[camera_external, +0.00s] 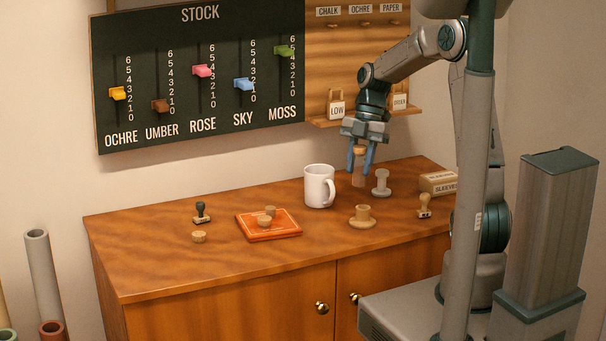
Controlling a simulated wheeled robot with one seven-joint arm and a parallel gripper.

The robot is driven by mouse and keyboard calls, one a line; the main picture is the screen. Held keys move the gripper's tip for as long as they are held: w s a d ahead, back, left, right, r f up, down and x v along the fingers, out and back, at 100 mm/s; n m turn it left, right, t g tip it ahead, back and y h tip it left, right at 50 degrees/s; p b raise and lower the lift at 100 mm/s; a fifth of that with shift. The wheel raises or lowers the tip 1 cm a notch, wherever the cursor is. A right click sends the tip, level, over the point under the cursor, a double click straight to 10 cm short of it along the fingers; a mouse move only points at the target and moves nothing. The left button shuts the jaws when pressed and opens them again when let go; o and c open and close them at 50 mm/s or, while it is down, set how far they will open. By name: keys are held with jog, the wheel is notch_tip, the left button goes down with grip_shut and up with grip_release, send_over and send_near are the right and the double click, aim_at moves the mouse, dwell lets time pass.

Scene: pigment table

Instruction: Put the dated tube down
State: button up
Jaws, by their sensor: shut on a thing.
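A small brown tube (358,179) with a lighter tan top is upright between the two blue fingers of my gripper (361,163). My gripper points down and is shut on it, over the back right part of the wooden cabinet top (160,255). I cannot tell whether the tube's lower end touches the wood. No date is readable on it at this size.
A white mug (319,187) stands left of the tube, and a grey spool-like piece (381,184) close on its right. A tan flanged piece (362,217) is in front. An orange pad (259,234) bears small tan pieces. The front left top is clear.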

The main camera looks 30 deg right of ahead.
jog(key=s+d+n, duration=0.2)
jog(key=s+d, duration=0.1)
jog(key=d, duration=0.1)
jog(key=shift+g+h, duration=0.3)
jog(key=shift+w+a+f+p, duration=0.45)
jog(key=shift+w+a+f, duration=0.15)
jog(key=shift+a+f, duration=1.2)
jog(key=shift+w+a+f+p, duration=0.45)
jog(key=shift+w+a+f, duration=0.1)
jog(key=shift+a+f, duration=1.25)
jog(key=shift+w+a+f+p, duration=0.45)
jog(key=shift+w+a+f, duration=0.15)
jog(key=shift+a+f, duration=1.2)
jog(key=o, duration=0.9)
jog(key=shift+o, duration=0.2)
